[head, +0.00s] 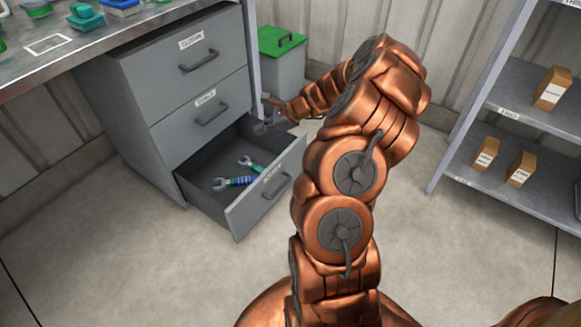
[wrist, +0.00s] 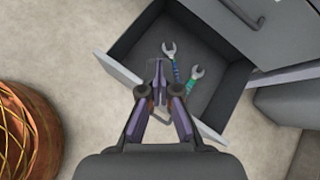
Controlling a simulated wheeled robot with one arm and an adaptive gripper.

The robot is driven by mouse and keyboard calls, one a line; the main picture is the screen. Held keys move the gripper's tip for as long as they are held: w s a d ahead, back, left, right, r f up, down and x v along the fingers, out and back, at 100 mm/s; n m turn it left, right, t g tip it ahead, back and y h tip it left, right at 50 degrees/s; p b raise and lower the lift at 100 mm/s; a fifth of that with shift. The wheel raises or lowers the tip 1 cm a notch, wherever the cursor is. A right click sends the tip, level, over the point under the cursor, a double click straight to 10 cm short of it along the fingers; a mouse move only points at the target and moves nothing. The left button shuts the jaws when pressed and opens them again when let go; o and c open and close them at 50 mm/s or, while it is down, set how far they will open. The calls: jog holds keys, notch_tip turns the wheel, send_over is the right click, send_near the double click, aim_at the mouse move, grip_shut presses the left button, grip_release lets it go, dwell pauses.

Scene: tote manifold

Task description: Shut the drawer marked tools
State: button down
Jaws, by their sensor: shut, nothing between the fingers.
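The bottom drawer (head: 265,197) of the grey cabinet is pulled out. Its front has a handle and a small label (head: 273,175) too slanted to read surely. Two wrenches with coloured grips lie inside, one green (head: 252,165) and one blue-striped (head: 236,183). In the wrist view the open drawer (wrist: 216,128) lies below my gripper (wrist: 158,72), with its front panel crossing under the fingers. My gripper is shut and empty. In the head view my gripper (head: 266,120) shows near the drawer's far right end; contact with the drawer cannot be told.
The upper two drawers (head: 190,62) and (head: 205,110) are closed. A green-lidded bin (head: 280,75) stands behind my arm. A shelf (head: 520,85) with small boxes stands at right. A worktop (head: 100,45) is above the cabinet. The floor (head: 120,255) before the drawer is clear.

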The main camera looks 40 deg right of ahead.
jog(key=s+d+f+m+t+h+b, duration=0.1)
jog(key=s+d+f+m+h+b, duration=0.2)
jog(key=d+f, duration=0.65)
jog(key=s+d+f+m+h+b, duration=0.1)
jog(key=s+d+f+m+b, duration=0.3)
jog(key=d+f, duration=0.5)
jog(key=m+b, duration=0.1)
jog(key=b, duration=0.4)
send_near(285, 158)
jog(key=x, duration=0.3)
jog(key=f+x, duration=0.1)
jog(key=x, duration=0.1)
jog(key=shift+s+f, duration=0.15)
jog(key=shift+s, duration=0.1)
jog(key=shift+w+a, duration=0.1)
jog(key=shift+w, duration=0.55)
